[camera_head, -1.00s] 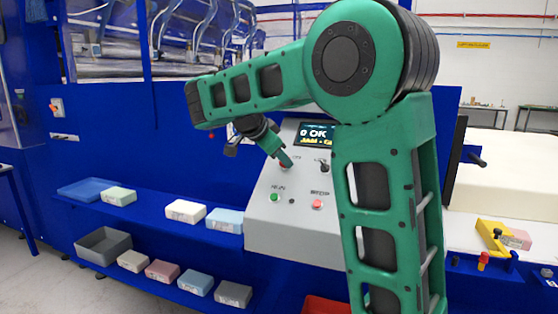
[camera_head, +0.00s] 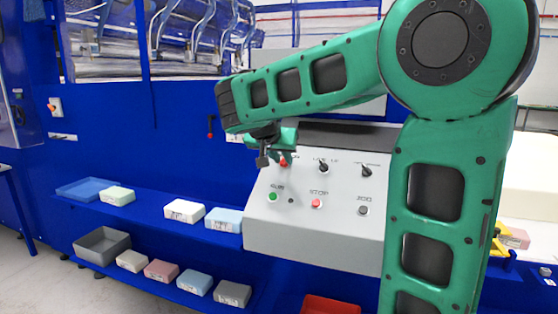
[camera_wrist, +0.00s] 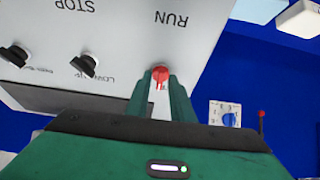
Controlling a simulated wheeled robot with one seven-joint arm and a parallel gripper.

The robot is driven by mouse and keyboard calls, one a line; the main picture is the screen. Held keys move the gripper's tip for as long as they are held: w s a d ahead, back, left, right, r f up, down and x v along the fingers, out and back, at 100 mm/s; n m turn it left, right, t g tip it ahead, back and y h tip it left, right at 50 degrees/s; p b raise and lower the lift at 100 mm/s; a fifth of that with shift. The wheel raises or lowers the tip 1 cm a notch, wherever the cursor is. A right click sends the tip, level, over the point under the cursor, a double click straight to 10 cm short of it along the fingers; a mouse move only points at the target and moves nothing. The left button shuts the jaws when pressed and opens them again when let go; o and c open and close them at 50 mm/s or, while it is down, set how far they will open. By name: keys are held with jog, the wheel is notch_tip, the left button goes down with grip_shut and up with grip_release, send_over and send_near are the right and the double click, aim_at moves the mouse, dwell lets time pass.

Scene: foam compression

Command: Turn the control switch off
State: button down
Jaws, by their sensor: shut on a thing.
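The control switch, a red knob (camera_head: 284,162), sits at the upper left of the sloped grey control panel (camera_head: 310,235). In the wrist view the red knob (camera_wrist: 160,74) shows between my fingertips, with a short pale mark on its face. My gripper (camera_wrist: 160,88) is shut on this knob, a finger on each side. In the head view my gripper (camera_head: 277,152) reaches the panel from above and partly covers the knob and its label. The label cannot be read fully.
The panel also carries a green RUN button (camera_head: 272,197), a red STOP button (camera_head: 317,203) and black knobs, one being (camera_head: 323,167). My forearm covers the display. Blue shelves with foam blocks (camera_head: 184,211) and a grey bin (camera_head: 102,246) stand left.

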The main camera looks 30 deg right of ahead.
jog(key=n, duration=0.2)
jog(key=n+t+y, duration=0.1)
jog(key=n, duration=0.1)
jog(key=shift+d+r+n, duration=0.1)
jog(key=shift+r+n, duration=0.1)
jog(key=shift+n, duration=0.2)
jog(key=shift+n+t+y, duration=0.4)
jog(key=shift+n+y, duration=0.3)
jog(key=shift+n, duration=1.1)
jog(key=c, duration=1.9)
grip_release()
jog(key=shift+w, duration=0.1)
jog(key=shift+f, duration=0.1)
jog(key=v, duration=1)
jog(key=shift+s+r, duration=0.25)
